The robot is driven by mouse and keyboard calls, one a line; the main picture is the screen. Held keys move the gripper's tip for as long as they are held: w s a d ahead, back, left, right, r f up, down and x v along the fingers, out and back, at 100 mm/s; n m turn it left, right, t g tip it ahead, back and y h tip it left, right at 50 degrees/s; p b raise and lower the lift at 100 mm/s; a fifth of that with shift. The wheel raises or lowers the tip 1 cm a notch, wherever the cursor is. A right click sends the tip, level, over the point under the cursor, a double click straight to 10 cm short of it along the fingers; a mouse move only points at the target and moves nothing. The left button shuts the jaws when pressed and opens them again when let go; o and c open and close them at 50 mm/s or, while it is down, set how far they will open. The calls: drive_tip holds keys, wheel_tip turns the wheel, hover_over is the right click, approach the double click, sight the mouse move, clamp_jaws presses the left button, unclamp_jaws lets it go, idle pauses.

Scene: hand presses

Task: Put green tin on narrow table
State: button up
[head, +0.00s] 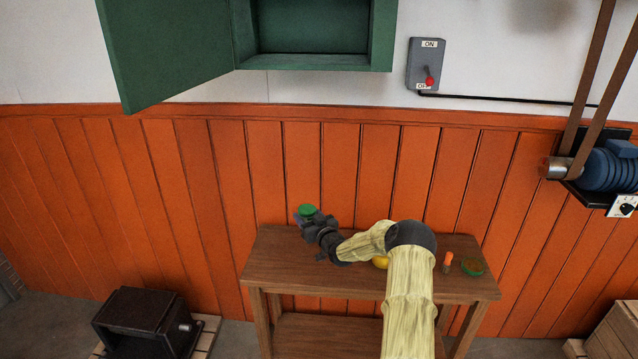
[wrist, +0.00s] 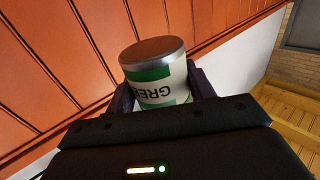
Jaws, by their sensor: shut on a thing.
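The green tin (head: 307,210) is in my gripper (head: 303,219), above the back left part of the wooden table in the head view. In the wrist view the tin (wrist: 155,72) has a white and green label with upside-down lettering and a brown end with a metal rim. The two dark fingers of my gripper (wrist: 160,88) are shut on its sides. The narrow wooden table (head: 345,284) stands against the orange wall, with a lower shelf. No contact between tin and table top shows.
My arm crosses the table and hides part of its top. A yellow thing (head: 380,262), an orange item (head: 447,262) and a small green-rimmed item (head: 472,267) lie on its middle and right. The left end looks clear. An open green cabinet (head: 312,62) hangs above.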

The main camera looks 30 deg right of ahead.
drive_tip(key=s+a+f+n+y+b, duration=0.1)
drive_tip(key=s+a+f+b, duration=0.1)
drive_tip(key=s+a+f, duration=0.45)
drive_tip(key=s+a+f+y+b, duration=0.2)
drive_tip(key=s+a+f, duration=0.2)
drive_tip(key=a+f, duration=0.45)
drive_tip(key=s+a+f+m+h+b, duration=0.1)
drive_tip(key=s+a+f+h, duration=0.1)
drive_tip(key=s, duration=0.5)
drive_tip(key=s+a+f+h+b, duration=0.2)
drive_tip(key=s+a+f, duration=0.1)
drive_tip(key=s+a, duration=0.2)
drive_tip(key=s, duration=0.2)
drive_tip(key=shift+s+m, duration=0.3)
drive_tip(key=shift+m, duration=0.1)
drive_tip(key=shift+f, duration=0.1)
